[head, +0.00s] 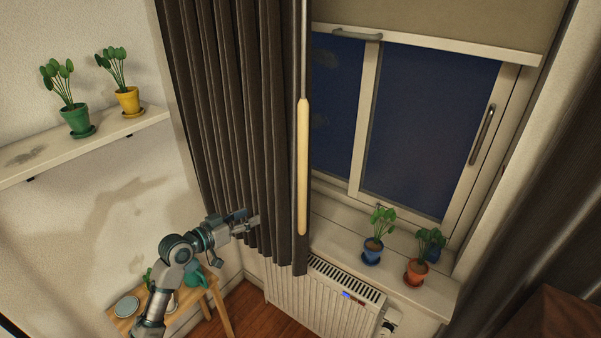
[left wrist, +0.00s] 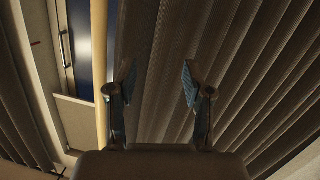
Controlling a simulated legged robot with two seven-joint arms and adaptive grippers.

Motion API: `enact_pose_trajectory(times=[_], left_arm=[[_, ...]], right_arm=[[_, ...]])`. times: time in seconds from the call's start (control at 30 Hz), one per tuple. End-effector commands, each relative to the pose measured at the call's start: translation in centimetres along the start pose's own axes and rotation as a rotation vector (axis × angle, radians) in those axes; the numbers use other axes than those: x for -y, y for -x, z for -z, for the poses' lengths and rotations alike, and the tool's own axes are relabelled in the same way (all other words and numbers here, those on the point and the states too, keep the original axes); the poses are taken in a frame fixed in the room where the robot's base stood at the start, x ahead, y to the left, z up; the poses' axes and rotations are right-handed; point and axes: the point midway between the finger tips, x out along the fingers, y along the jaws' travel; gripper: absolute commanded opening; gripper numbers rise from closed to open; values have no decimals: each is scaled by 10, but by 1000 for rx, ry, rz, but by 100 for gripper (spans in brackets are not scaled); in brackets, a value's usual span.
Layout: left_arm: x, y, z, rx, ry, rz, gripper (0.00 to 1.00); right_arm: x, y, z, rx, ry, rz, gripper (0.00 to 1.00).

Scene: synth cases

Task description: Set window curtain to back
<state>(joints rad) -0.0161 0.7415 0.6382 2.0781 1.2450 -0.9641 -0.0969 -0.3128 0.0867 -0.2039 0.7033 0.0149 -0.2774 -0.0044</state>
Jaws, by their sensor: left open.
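A dark grey-brown pleated curtain (head: 235,110) hangs at the left side of the window (head: 420,120). A pale wooden wand (head: 303,165) on a thin rod hangs along the curtain's right edge. My left gripper (head: 249,222) is in front of the curtain's lower part, left of the wand, open. In the left wrist view the two fingers (left wrist: 158,85) are spread with curtain folds (left wrist: 155,50) beyond them, and the wand (left wrist: 100,80) stands just left of the left finger, outside the jaws. Whether the fingers touch the cloth I cannot tell. My right gripper is not in view.
A white radiator (head: 325,305) is under the sill. Potted plants, one in a blue pot (head: 372,252) and one in an orange pot (head: 416,273), stand on the sill. A shelf (head: 80,148) holds two more plants. A small wooden table (head: 180,308) is beside my arm. Another dark curtain (head: 545,190) hangs right.

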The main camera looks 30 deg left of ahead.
Motion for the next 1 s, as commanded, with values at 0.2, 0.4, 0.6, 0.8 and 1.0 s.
enact_pose_trajectory(times=[0.2, 0.4, 0.6, 0.8, 1.0], left_arm=[[-72, 55, 105, -133, -156, -155, 51], [-86, 54, 120, -152, -182, -186, 51], [-93, 16, 127, -152, -180, -185, 51], [-104, -31, 135, -154, -179, -184, 51], [-114, -73, 139, -153, -180, -184, 51]], right_arm=[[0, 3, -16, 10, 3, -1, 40], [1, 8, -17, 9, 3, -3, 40], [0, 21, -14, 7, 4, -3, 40], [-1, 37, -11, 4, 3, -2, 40], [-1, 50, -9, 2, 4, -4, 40]])
